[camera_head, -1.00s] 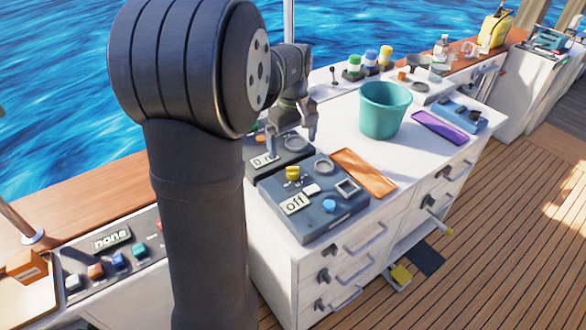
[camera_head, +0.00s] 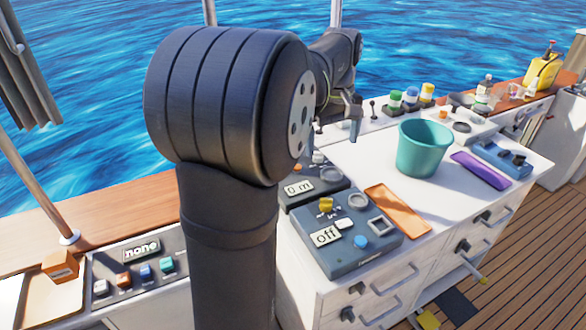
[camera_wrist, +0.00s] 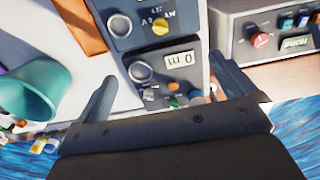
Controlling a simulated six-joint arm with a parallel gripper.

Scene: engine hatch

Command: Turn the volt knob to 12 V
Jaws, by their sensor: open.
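A dark blue-grey box (camera_head: 345,262) with a display reading "off" (camera_head: 326,237) sits on the white cabinet top. A yellow knob (camera_head: 326,204) stands at its rear left; a blue knob (camera_head: 361,242) is near its front. In the wrist view, the yellow knob (camera_wrist: 160,26) has small letters beside it, too small to read surely, so I cannot confirm which knob is volt. My gripper (camera_head: 354,122) is open and empty, raised above and behind the box. In the wrist view its fingers (camera_wrist: 160,67) are spread, with the "0 m" box beyond them.
The "0 m" box (camera_head: 300,188) adjoins behind. An orange tray (camera_head: 397,210), teal bucket (camera_head: 425,148) and purple tray (camera_head: 479,170) stand to the right. A panel reading "none" (camera_head: 141,249) is at left. Bottles (camera_head: 411,97) line the back.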

